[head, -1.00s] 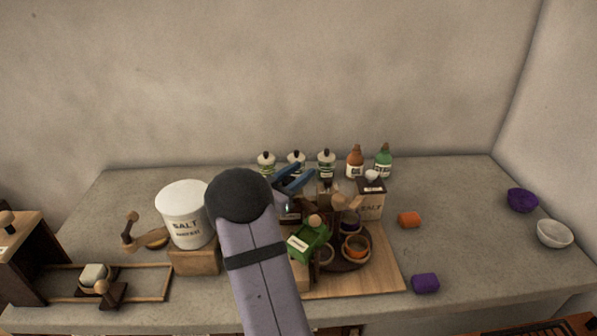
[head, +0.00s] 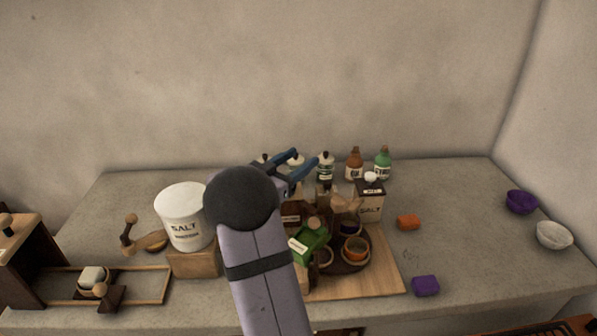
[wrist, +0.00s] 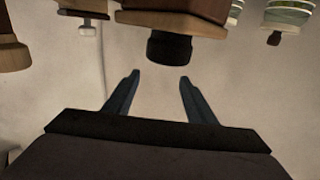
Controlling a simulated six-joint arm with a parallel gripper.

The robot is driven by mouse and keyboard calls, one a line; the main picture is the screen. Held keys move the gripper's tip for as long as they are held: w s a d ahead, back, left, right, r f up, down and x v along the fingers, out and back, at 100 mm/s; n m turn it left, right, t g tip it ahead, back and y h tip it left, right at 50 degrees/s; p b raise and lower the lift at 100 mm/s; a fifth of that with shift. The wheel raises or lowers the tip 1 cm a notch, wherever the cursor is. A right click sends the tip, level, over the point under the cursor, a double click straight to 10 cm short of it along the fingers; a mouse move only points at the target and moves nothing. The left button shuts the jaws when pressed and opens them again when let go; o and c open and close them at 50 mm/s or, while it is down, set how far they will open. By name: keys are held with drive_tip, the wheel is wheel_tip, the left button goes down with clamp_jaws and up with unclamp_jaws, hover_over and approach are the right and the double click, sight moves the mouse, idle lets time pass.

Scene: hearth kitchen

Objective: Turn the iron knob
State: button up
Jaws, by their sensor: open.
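My gripper (head: 306,157) is open and empty, its two blue fingers in front of the row of jars at the back of the counter. In the wrist view, which looks upside down, the fingers (wrist: 160,76) spread apart with clear space between them. A dark round knob (wrist: 169,48) on a reddish-brown body shows just beyond the fingertips, roughly centred on the gap; it looks like the iron knob. The fingers do not appear to touch it. In the head view I cannot make out this knob; my arm and gripper hide part of that area.
A white salt crock (head: 184,225) stands left of my arm. A green box (head: 308,243), small bowls and a salt box (head: 369,205) crowd around a wooden board (head: 385,272). Bottles (head: 383,163) stand behind. The counter's right side is mostly free.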

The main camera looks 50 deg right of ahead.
drive_tip(key=shift+r, duration=2.7)
drive_tip(key=shift+w, duration=0.1)
drive_tip(key=s+a+r+m+t+b, duration=0.1)
drive_tip(key=s+a+r, duration=0.4)
drive_tip(key=r, duration=0.4)
drive_tip(key=w+a+f+n+t+y, duration=0.1)
drive_tip(key=a+f+n+t+y, duration=0.15)
drive_tip(key=f, duration=0.55)
drive_tip(key=a+f+n+t+y, duration=0.1)
drive_tip(key=a+f+n+y, duration=0.25)
drive_tip(key=f, duration=0.45)
drive_tip(key=shift+m, duration=0.3)
drive_tip(key=shift+w+b+x, duration=0.15)
drive_tip(key=shift+b+x, duration=0.35)
drive_tip(key=shift+x, duration=1.15)
drive_tip(key=shift+w+b+x, duration=0.2)
drive_tip(key=shift+b+x, duration=0.3)
drive_tip(key=shift+x, duration=1.1)
drive_tip(key=shift+r, duration=0.15)
